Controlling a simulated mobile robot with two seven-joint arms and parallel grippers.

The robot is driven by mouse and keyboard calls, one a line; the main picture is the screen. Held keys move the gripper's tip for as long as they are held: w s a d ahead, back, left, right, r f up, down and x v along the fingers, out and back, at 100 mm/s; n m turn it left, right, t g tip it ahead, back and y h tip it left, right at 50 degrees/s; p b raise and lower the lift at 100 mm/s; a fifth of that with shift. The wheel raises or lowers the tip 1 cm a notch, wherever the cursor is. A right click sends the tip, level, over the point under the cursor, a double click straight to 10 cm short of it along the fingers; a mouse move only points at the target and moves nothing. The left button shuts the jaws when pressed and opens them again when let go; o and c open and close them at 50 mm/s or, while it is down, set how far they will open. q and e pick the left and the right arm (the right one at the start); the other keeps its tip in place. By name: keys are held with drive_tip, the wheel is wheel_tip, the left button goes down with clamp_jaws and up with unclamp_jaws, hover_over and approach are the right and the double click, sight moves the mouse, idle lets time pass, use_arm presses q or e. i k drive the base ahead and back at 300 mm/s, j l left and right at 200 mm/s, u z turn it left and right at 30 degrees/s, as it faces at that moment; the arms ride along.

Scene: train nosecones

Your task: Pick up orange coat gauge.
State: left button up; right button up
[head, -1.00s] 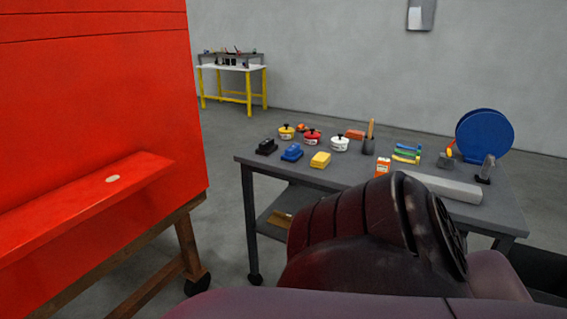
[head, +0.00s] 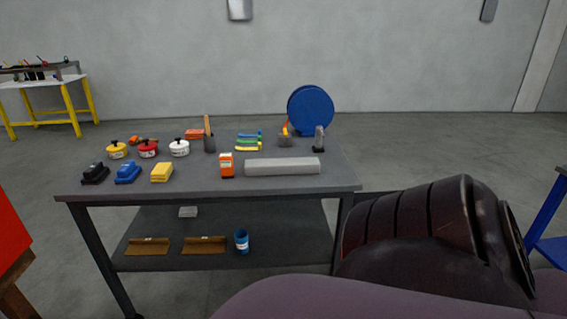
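The orange coat gauge (head: 227,165) is a small upright orange box with a pale patch on its front. It stands near the front middle of the grey table (head: 330,183), just left of a grey roll. Nothing touches it from above. A dark, bulky link of my own arm fills the lower right of the head view. Neither of my grippers shows in the head view.
A grey roll (head: 282,167) lies right of the gauge, and a yellow block (head: 162,172) sits to the left. A blue disc (head: 311,108) stands at the back right. A red panel (head: 10,230) edges the left. Open floor lies beyond the table.

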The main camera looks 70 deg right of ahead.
sight(226, 159)
drive_tip(key=z, duration=1.8)
